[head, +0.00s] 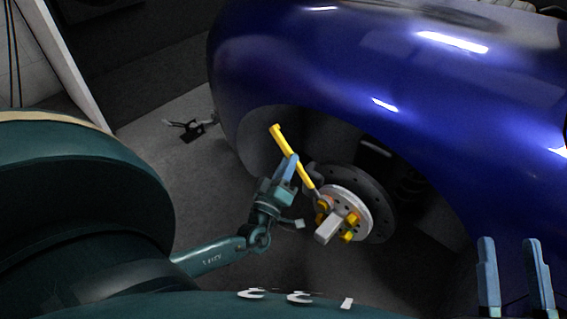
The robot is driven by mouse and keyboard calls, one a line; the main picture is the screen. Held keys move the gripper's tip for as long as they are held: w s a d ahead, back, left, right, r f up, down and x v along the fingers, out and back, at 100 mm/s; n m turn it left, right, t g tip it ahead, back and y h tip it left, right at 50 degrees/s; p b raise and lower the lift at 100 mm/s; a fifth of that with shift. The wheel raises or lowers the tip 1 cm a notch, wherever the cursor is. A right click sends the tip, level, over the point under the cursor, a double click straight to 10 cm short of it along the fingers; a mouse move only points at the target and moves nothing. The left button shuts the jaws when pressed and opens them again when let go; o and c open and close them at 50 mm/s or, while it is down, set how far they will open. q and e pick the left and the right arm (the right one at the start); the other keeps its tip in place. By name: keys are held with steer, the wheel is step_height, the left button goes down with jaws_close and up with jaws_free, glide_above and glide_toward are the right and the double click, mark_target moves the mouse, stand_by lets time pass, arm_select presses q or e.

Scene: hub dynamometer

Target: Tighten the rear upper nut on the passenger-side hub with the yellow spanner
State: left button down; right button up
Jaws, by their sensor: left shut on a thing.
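The yellow spanner (304,176) is in my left gripper (290,168), which is shut on its handle. The spanner slants from upper left down to the right, and its lower end is at the upper left of the hub (347,200). Yellow nuts (349,236) show on the hub's face. The spanner's lower end overlaps a nut (322,204) there; I cannot tell whether it is seated on it. A pale block (327,230) sticks out from the hub's middle. My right gripper (514,248) is at the lower right, open and empty, its two fingers apart.
The blue car body (330,60) arches over the hub. A dark brake disc (380,200) lies behind the hub. A small dark stand (190,130) is on the grey floor at left. Floor left of the wheel arch is mostly clear.

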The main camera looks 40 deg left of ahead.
arm_select(q)
steer(key=shift+d+r+m+h+p, duration=0.4)
steer(key=shift+d+r+m+p, duration=0.1)
steer(key=shift+m, duration=0.2)
arm_select(e)
step_height(320, 180, up, 2)
